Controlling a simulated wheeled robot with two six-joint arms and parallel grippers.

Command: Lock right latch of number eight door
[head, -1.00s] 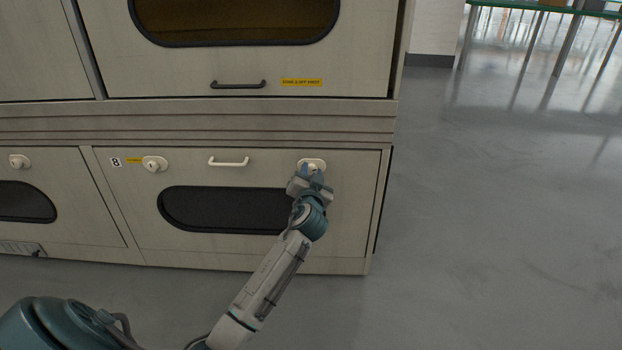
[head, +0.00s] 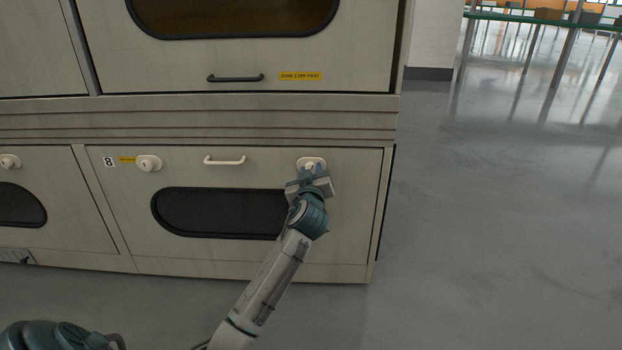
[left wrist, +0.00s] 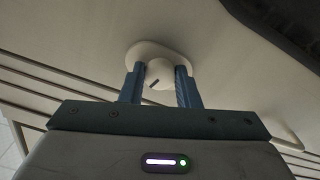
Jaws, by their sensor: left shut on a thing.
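The number eight door (head: 118,210) is a beige lower panel with a dark rounded window, marked by an "8" label at its upper left. Its right latch (head: 311,161) is a white knob on an oval plate near the upper right corner. My left gripper (head: 312,171) is at this latch, shut on the knob, and covers part of it. In the left wrist view the blue fingers (left wrist: 161,88) stand on both sides of the latch knob (left wrist: 160,72), which has a dark slanted mark. The left latch (head: 149,163) is a similar white knob. My right gripper is not in view.
A white handle (head: 225,161) sits between the two latches. An upper door with a dark handle (head: 235,78) is above. Another lower door with a white knob (head: 9,161) is at the left. Open grey floor (head: 490,220) lies to the right.

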